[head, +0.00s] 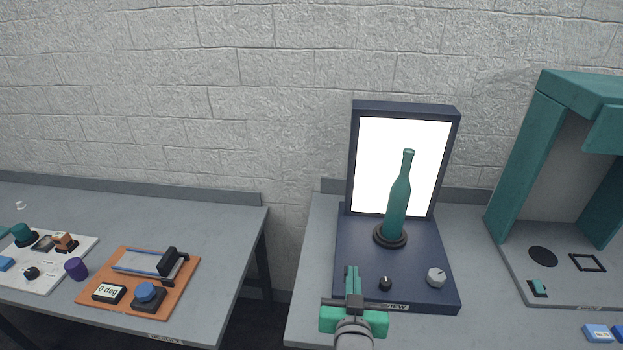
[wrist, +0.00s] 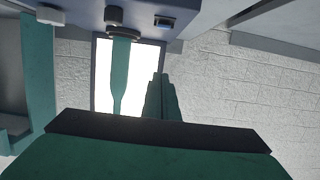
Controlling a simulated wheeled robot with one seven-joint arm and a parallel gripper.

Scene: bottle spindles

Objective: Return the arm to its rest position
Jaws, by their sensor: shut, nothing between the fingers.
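My gripper (head: 352,281) is shut and empty, in front of the near edge of the dark blue viewing stand (head: 350,247) in the head view. Its green fingers lie together. In the wrist view, the shut fingers of my gripper (wrist: 163,98) show against the wall and the bright panel's edge, and the scene appears upside down. A green bottle (head: 398,205) stands upright on a dark round spindle (head: 390,237) on the stand, behind my gripper and to its right. The bottle also shows in the wrist view (wrist: 120,75). My gripper is apart from the bottle.
A lit white panel (head: 376,160) stands behind the bottle. A dark knob (head: 385,283) and a grey knob (head: 436,277) sit on the stand's front. A teal booth (head: 520,160) is at right. An orange board (head: 190,270) lies on the left table, with a floor gap between the tables.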

